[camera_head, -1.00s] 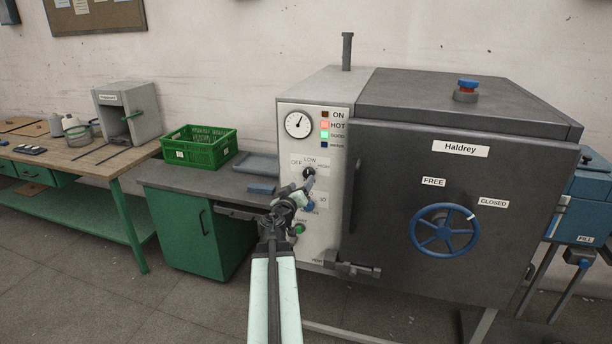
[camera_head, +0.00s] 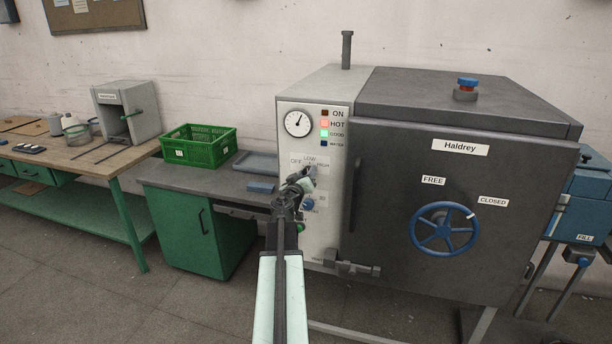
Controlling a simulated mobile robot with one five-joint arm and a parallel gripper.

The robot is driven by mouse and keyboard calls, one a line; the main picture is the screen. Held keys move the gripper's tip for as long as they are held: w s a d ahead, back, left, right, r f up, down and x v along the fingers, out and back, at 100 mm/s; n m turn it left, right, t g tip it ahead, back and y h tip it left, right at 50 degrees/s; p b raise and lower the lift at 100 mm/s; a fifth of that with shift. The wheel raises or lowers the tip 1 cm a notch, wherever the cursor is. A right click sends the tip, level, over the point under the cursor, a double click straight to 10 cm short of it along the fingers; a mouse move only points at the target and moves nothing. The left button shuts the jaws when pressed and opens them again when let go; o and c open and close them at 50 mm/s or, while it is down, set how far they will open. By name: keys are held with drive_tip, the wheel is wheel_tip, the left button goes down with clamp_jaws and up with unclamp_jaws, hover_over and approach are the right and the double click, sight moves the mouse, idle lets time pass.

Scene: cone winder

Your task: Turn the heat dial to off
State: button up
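The heat dial's labels OFF, LOW and HIGH show on the pale control panel (camera_head: 286,150) of the Haldrey machine. OFF is on the left, LOW at the top and HIGH on the right. My gripper (camera_head: 308,174) is in front of the dial and hides it, so its pointer cannot be read. The fingertips are at or very near the dial; contact and finger opening cannot be made out.
A gauge (camera_head: 298,123) and lamps, with HOT lit red, sit above the dial. A lower blue knob (camera_head: 308,204) and a green button (camera_head: 301,227) are close beneath my gripper. The door handwheel (camera_head: 443,229) is to the right, the green crate (camera_head: 198,147) to the left.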

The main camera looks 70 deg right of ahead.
drive_tip(key=shift+a, duration=0.2)
clamp_jaws()
drive_tip(key=shift+d, duration=0.2)
drive_tip(key=shift+n, duration=0.4)
drive_tip(key=n, duration=1.1)
drive_tip(key=shift+w+f, duration=0.1)
